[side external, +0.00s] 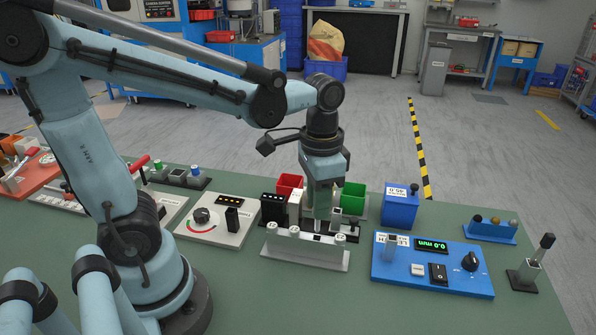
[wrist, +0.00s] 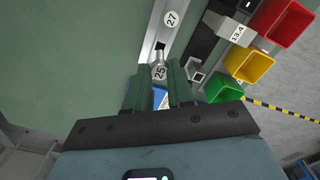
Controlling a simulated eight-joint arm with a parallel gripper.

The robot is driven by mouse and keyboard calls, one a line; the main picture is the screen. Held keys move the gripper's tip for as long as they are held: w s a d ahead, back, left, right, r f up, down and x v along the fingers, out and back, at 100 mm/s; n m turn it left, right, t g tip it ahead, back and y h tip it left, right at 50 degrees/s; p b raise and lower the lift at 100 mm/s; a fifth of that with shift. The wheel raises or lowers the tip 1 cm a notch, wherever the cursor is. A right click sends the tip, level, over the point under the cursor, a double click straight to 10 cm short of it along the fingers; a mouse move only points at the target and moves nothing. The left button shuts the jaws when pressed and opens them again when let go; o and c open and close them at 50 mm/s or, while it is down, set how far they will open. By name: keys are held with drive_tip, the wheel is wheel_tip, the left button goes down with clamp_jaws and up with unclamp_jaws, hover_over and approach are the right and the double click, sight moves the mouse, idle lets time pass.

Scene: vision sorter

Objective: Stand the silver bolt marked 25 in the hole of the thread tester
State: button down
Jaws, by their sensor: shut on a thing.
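The silver bolt marked 25 (wrist: 159,72) is between the two fingers of my gripper (wrist: 158,85) in the wrist view, with its numbered head facing the camera. In the side view my gripper (side external: 320,218) points down over the grey bolt rack (side external: 300,254). I cannot tell whether the bolt's lower end is clear of the rack. A dark hole shows in the rack beside the bolt in the wrist view. I cannot tell for sure which device is the thread tester; a small grey hollow socket (wrist: 195,70) stands right of my fingers.
Another bolt marked 27 (wrist: 171,19) stands in the rack. Red (wrist: 285,22), yellow (wrist: 248,64) and green (wrist: 222,87) bins lie beyond it. A blue panel with a green display (side external: 432,268) is at right. A panel with a dial (side external: 217,232) is at left.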

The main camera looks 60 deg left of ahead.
drive_tip(key=s+a+r+n, duration=0.3)
drive_tip(key=s+a, duration=0.3)
drive_tip(key=a, duration=0.1)
drive_tip(key=s+a+r+n, duration=0.3)
drive_tip(key=s+a, duration=0.3)
drive_tip(key=a, duration=0.2)
drive_tip(key=shift+w+d+f, duration=0.1)
drive_tip(key=shift+f, duration=1.35)
drive_tip(key=shift+d+f, duration=0.1)
drive_tip(key=shift+f, duration=1.35)
drive_tip(key=shift+f, duration=1.75)
drive_tip(key=c, duration=0.5)
unclamp_jaws()
wheel_tip(320, 180, up, 8)
